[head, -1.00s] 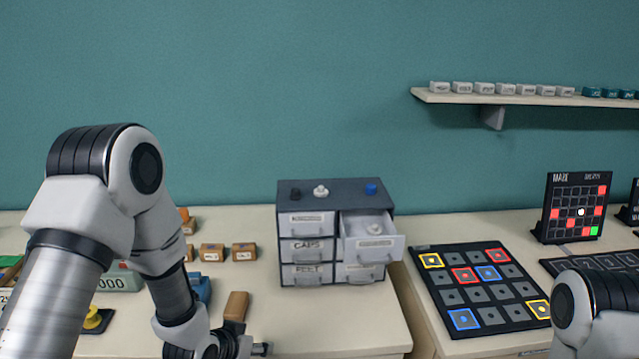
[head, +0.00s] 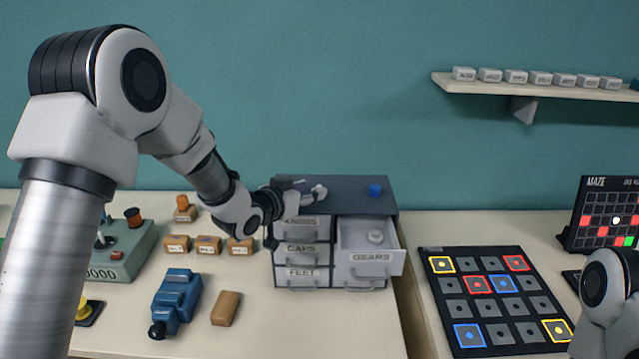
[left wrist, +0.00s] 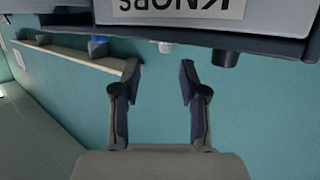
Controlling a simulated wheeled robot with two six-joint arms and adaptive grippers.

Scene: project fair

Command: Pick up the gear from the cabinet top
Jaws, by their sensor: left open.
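The cabinet (head: 345,180) stands on the table in the head view. On its top is a small white piece (head: 318,192), which looks like the gear; it also shows in the left wrist view (left wrist: 165,47). A blue piece (head: 374,190) sits to its right. A dark piece (left wrist: 225,57) shows in the left wrist view but is hidden behind my gripper in the head view. My left gripper (head: 302,187) is open and empty at the cabinet's top left, close to the white piece. In the wrist view the piece appears beyond and between the fingertips (left wrist: 158,72). My right gripper is out of view.
The drawer labelled GEARS (head: 371,257) is pulled out with a pale piece (head: 375,236) inside. A blue tool (head: 176,301), a brown block (head: 226,308) and small orange-brown blocks (head: 208,245) lie left of the cabinet. A dark tile board (head: 495,300) lies right.

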